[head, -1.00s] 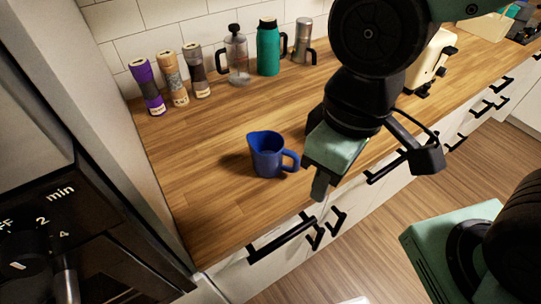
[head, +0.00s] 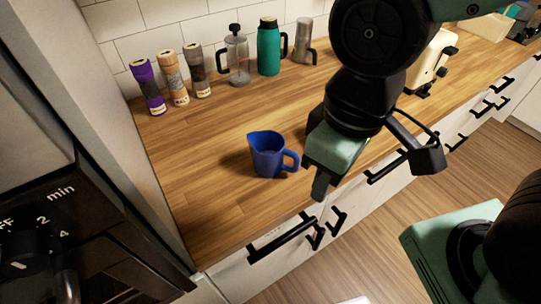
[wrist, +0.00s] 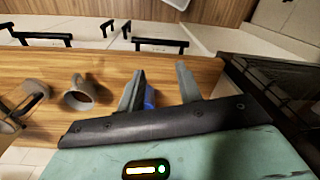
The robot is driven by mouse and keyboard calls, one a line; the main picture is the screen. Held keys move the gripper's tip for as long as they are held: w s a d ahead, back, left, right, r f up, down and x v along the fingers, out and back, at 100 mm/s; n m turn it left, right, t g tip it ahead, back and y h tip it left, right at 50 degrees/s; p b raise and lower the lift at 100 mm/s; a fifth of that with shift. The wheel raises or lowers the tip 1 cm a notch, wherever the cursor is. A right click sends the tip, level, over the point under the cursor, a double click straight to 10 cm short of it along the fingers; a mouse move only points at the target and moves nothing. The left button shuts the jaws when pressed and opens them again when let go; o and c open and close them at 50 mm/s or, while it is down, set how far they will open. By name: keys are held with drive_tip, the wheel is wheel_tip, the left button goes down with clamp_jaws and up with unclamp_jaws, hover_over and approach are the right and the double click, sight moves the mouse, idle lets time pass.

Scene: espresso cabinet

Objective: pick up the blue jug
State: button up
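The blue jug (head: 267,155) stands upright on the wooden counter (head: 215,195), near its front edge, with its handle on the right. My gripper (head: 320,185) is just right of the jug in the head view, with a visible gap to its handle; one finger shows, pointing down. In the wrist view, the two fingers of my gripper (wrist: 160,85) are spread apart and hold nothing. A small part of the blue jug (wrist: 149,97) shows between them, beside the left finger; the rest is hidden behind the gripper.
Several shakers (head: 172,78), a french press (head: 237,55) and a green bottle (head: 268,47) stand along the back wall. A grey mug (wrist: 78,93) shows left of the fingers in the wrist view. The oven (head: 55,225) bounds the left.

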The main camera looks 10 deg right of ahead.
drive_tip(key=shift+c, duration=1)
drive_tip(key=m+p, duration=0.8)
drive_tip(key=m, duration=0.5)
hover_over(296, 167)
drive_tip(key=w, duration=0.1)
drive_tip(key=shift+m+h, duration=0.3)
drive_tip(key=f, duration=0.3)
drive_tip(key=f+b, duration=0.1)
drive_tip(key=f, duration=0.7)
drive_tip(key=shift+w+d+f, duration=0.2)
drive_tip(key=shift+d, duration=0.05)
drive_tip(key=shift+s+f+b, duration=0.15)
drive_tip(key=shift+f+b, duration=0.2)
drive_tip(key=shift+f, duration=1.15)
drive_tip(key=shift+s+f+b, duration=0.15)
drive_tip(key=shift+f+b, duration=0.2)
drive_tip(key=shift+f, duration=1.1)
